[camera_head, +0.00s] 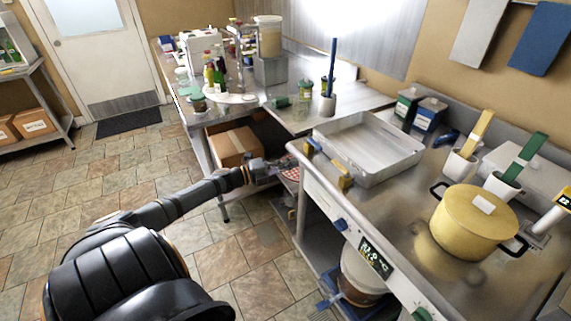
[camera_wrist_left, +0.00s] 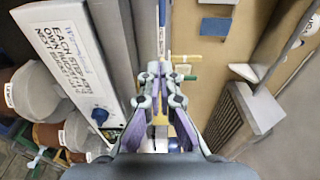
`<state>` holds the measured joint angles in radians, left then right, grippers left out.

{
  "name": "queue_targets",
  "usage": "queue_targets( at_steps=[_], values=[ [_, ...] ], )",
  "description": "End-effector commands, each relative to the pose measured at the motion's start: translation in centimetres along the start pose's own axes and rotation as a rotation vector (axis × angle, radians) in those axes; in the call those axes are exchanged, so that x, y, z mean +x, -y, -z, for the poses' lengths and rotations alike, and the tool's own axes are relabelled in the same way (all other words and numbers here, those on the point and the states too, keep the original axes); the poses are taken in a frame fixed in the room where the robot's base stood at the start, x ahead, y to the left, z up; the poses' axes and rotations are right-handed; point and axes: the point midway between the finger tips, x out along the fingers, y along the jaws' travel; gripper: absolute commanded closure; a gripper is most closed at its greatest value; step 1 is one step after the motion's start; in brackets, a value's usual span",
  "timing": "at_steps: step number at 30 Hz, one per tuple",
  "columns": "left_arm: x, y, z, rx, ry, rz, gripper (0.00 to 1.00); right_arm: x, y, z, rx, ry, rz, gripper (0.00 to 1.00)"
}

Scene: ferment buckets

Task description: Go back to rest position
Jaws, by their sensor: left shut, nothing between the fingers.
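My left arm comes in from the lower left in the head view and stretches out over the floor. My left gripper (camera_head: 272,166) is beside the front left corner of the steel counter, near the gap between it and the table behind. In the left wrist view the fingers of the left gripper (camera_wrist_left: 164,82) come together at the tips, with nothing seen between them. My right gripper is in neither view.
The steel counter (camera_head: 390,225) carries a metal tray (camera_head: 370,150) and a yellow pot (camera_head: 474,222). A cardboard box (camera_head: 233,146) sits under the far table. Buckets (camera_wrist_left: 38,92) stand below the counter's sign (camera_wrist_left: 75,60). The tiled floor (camera_head: 115,165) at left is clear.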

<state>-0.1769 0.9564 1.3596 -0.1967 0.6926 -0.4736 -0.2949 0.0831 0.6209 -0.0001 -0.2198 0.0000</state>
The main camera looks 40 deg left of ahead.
Motion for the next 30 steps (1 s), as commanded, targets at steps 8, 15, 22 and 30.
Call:
queue_targets(
  at_steps=[8, 15, 22, 30],
  values=[
    [-1.1, 0.0, -0.8, 0.0, 0.0, 0.0, 1.0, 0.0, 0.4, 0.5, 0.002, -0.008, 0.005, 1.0],
    [-1.1, 0.0, -0.8, 0.0, -0.001, 0.001, 1.0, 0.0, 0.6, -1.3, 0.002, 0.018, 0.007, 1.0],
    [-1.1, 0.0, -0.8, -0.001, 0.001, 0.0, 1.0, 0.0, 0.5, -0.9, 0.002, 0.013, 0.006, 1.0],
    [-5.5, -12.4, -3.8, -0.321, 0.324, -0.106, 1.0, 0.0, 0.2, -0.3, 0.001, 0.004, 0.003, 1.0]
  ],
)
